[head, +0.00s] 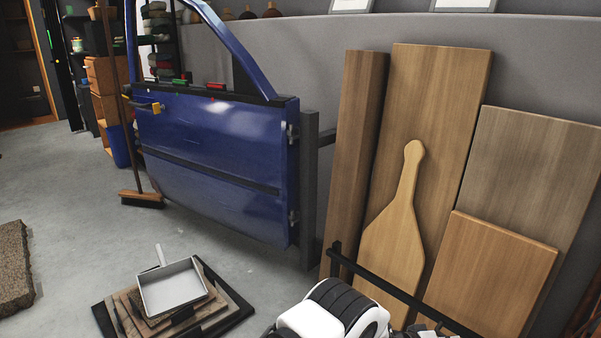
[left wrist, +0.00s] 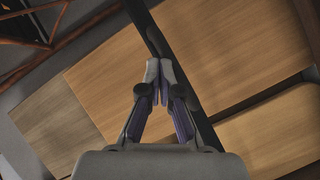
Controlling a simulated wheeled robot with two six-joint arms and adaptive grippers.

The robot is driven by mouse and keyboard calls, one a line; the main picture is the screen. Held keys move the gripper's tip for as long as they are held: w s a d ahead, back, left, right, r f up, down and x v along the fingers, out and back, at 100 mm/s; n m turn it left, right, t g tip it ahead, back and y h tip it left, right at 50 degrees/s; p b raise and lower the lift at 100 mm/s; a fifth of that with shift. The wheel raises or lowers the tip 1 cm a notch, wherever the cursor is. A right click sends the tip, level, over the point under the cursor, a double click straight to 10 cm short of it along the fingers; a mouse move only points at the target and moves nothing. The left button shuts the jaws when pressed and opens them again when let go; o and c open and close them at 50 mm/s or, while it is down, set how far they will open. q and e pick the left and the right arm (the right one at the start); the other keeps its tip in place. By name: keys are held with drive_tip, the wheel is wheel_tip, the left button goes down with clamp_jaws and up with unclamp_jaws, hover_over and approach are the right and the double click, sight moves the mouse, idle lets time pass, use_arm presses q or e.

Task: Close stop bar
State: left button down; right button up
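The stop bar (head: 385,285) is a long thin black bar in front of leaning wooden boards at the lower right of the head view. Its left end meets a short upright black piece, and its near end runs out of the picture at the bottom. In the left wrist view the bar (left wrist: 150,32) runs slantwise behind my left gripper (left wrist: 160,68). The gripper's fingertips are together with nothing visible between them. They overlap the bar in the picture; I cannot tell whether they touch it. In the head view, white and black arm parts of mine show at the bottom. My right gripper is not in view.
Several wooden boards (head: 440,120) lean on the grey wall, with a paddle-shaped board (head: 397,235) in front. A blue car door (head: 210,150) stands left of them on a dark post (head: 308,190). A dustpan (head: 172,288) lies on stacked tiles. The floor at left is mostly clear.

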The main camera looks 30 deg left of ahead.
use_arm(q)
drive_tip(key=shift+s+f, duration=0.15)
drive_tip(key=shift+f, duration=0.15)
drive_tip(key=shift+r, duration=0.1)
